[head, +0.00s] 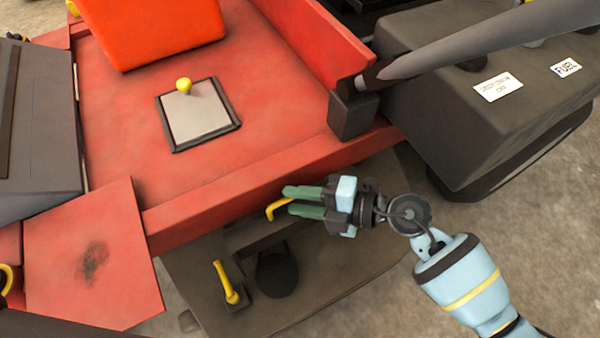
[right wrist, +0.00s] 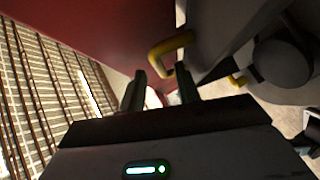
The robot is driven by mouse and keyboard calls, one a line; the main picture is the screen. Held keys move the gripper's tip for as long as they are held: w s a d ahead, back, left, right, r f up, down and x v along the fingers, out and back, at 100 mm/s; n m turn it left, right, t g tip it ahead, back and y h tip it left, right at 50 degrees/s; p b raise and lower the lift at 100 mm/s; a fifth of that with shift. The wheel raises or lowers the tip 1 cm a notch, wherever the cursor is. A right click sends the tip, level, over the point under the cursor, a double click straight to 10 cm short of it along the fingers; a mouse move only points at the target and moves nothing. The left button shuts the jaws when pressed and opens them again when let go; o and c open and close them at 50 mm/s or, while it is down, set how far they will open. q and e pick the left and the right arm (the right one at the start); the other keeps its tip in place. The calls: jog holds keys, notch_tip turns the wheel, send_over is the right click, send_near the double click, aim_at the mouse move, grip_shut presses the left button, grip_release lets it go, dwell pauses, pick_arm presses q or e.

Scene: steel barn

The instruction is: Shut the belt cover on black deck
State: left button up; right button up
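The black deck (head: 335,265) lies low, under the front edge of the red body. A yellow handle (head: 278,207) sticks out by that edge and seems to belong to the belt cover, a dark panel (head: 262,237) seen nearly edge-on and partly hidden under the red body. My right gripper (head: 291,200) is open, its two green fingertips at the yellow handle. In the right wrist view, the handle (right wrist: 168,46) shows at or just beyond the fingertips, by a grey surface. I cannot tell whether they touch it. My left gripper is not in view.
A yellow lever (head: 227,283) and a black round part (head: 276,274) are on the lower deck. The red body's front edge (head: 250,190) runs close by my right gripper. A black fuel tank (head: 470,100) stands to the right. Concrete floor is open at lower right.

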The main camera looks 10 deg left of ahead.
jog(key=shift+a, duration=0.15)
jog(key=shift+c, duration=0.3)
grip_shut()
